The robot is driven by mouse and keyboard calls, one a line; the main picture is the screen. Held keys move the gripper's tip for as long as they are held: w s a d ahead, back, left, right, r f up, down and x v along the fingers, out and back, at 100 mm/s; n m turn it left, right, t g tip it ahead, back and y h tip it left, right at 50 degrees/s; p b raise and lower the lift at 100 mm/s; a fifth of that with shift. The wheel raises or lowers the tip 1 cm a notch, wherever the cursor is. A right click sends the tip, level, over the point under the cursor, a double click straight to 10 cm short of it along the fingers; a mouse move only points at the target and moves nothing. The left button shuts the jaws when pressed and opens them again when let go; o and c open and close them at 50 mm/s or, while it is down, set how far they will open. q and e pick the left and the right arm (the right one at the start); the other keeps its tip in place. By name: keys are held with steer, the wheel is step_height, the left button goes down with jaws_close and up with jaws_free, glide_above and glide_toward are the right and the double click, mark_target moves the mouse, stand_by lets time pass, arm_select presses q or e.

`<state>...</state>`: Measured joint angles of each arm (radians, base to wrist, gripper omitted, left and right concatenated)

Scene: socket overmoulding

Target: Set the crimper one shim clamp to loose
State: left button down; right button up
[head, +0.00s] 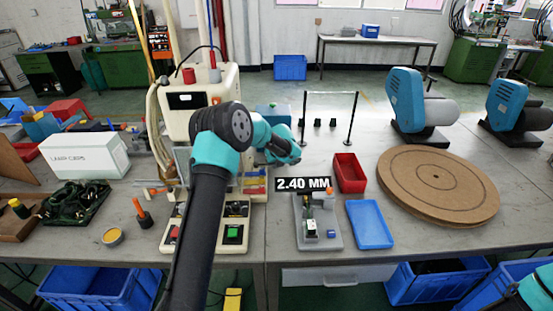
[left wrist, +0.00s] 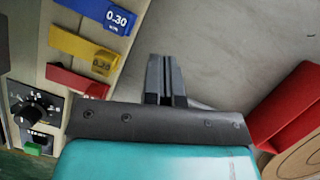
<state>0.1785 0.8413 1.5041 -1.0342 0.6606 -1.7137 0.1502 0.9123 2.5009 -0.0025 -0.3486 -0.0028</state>
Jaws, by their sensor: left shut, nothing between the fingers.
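A beige machine (head: 200,100) with a small dark display stands left of centre, partly hidden behind my left arm. Its front carries coloured tabs (head: 256,182). In the left wrist view a blue tab marked 0.30 (left wrist: 112,18), a yellow tab (left wrist: 85,48) and a red tab (left wrist: 76,80) stick out from a beige panel. Below them is a black dial (left wrist: 32,108). I cannot tell which part is the shim clamp. My left gripper (head: 296,157) is just right of the machine, its fingers (left wrist: 166,62) shut and empty, right of the tabs. My right gripper is out of view.
Right of the machine are a grey fixture (head: 325,232) by a 2.40 MM sign (head: 303,184), a red bin (head: 350,172), a blue tray (head: 369,225) and a round brown board (head: 440,180). A thin stand (head: 351,120) rises behind.

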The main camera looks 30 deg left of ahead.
arm_select(q)
steer(key=shift+w+a+f, duration=0.85)
steer(key=shift+a+f, duration=0.05)
steer(key=shift+f, duration=0.25)
steer(key=shift+w+a, duration=0.75)
steer(key=shift+a, duration=0.2)
